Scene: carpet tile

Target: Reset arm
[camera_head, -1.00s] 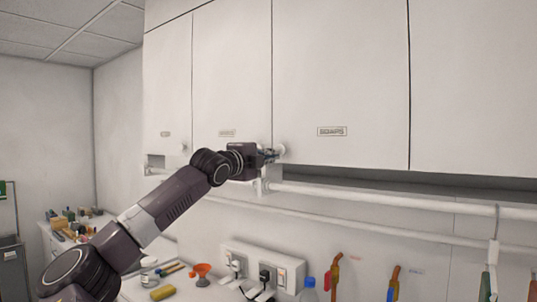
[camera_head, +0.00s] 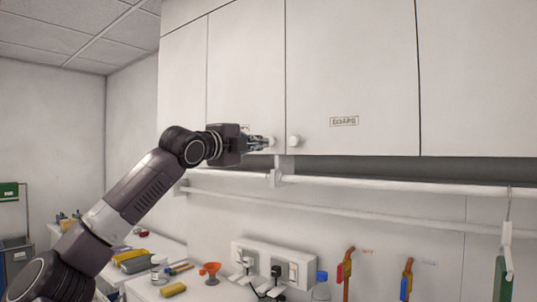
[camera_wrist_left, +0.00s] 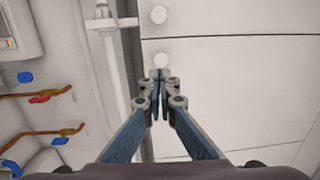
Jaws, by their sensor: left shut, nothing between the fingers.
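My left arm reaches up from the lower left of the head view. Its gripper (camera_head: 262,143) is level with the bottom of the white wall cabinets (camera_head: 350,75), close to two round white knobs. In the left wrist view the gripper (camera_wrist_left: 160,75) has its fingertips together with nothing between them. One knob (camera_wrist_left: 161,60) shows just beyond the tips, and another knob (camera_wrist_left: 158,15) is farther up. I cannot tell whether the tips touch the near knob. The cabinet doors look closed. My right gripper is not in view.
A white rail (camera_head: 380,187) runs below the cabinets. A socket panel (camera_head: 265,262) is on the wall.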

